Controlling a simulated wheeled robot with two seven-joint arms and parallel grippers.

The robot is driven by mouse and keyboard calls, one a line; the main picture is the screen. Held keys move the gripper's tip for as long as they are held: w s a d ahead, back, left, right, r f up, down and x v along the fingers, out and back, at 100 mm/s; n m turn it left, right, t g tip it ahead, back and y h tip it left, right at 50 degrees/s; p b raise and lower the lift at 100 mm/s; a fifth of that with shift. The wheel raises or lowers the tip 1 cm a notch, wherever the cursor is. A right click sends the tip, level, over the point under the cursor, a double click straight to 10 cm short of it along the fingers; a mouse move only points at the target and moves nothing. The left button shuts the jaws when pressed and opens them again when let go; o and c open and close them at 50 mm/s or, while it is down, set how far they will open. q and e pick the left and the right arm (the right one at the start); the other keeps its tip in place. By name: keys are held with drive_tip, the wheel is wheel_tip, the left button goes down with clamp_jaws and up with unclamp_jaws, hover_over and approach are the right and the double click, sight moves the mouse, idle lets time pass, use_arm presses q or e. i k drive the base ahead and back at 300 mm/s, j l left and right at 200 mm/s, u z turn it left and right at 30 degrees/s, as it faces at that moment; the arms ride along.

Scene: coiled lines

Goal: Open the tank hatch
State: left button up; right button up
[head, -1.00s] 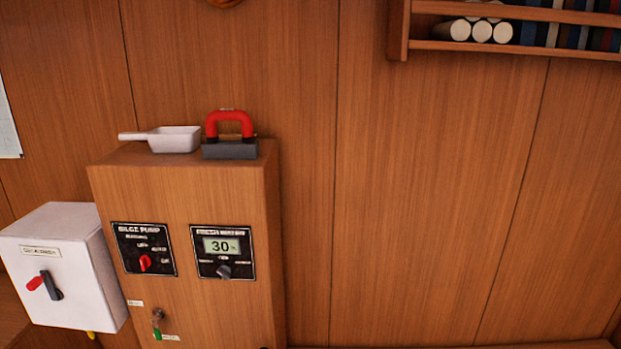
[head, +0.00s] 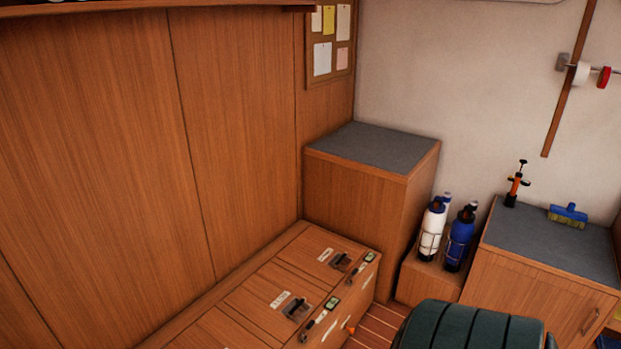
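A low wooden bench (head: 232,298) runs along the wood-panelled wall at the lower left and has several lids in its top. The far lid (head: 309,250) has a small label, a dark recessed latch (head: 341,262) and a strap-like fastener (head: 360,268) at its front edge. The nearer lid (head: 258,303) has the same kind of label, a dark latch (head: 297,308) and a fastener (head: 322,318). Both lids look shut. The labels are too small to read, so I cannot tell which lid is the tank hatch. Neither of my grippers is in view.
A tall grey-topped cabinet (head: 374,147) stands at the bench's far end. White (head: 432,230) and blue (head: 461,240) cylinders stand beside it. A low cabinet (head: 535,288) carries an orange pump (head: 515,185) and a blue brush (head: 568,214). A dark green padded thing (head: 473,328) fills the bottom edge.

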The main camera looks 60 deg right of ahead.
sight(327, 258)
drive_tip(key=z, duration=1.85)
drive_tip(key=i+l+u, duration=0.1)
drive_tip(key=i+l, duration=0.25)
drive_tip(key=i+l+u, duration=0.1)
drive_tip(key=i+l, duration=0.25)
drive_tip(key=i+l+u, duration=0.1)
drive_tip(key=i+l, duration=0.2)
drive_tip(key=i+l+u, duration=0.1)
drive_tip(key=i+l, duration=0.25)
drive_tip(key=l, duration=0.15)
drive_tip(key=i+l+u, duration=0.1)
drive_tip(key=i+l, duration=0.2)
drive_tip(key=l, duration=0.15)
drive_tip(key=i+l+u, duration=0.1)
drive_tip(key=i+l, duration=0.15)
drive_tip(key=l, duration=0.2)
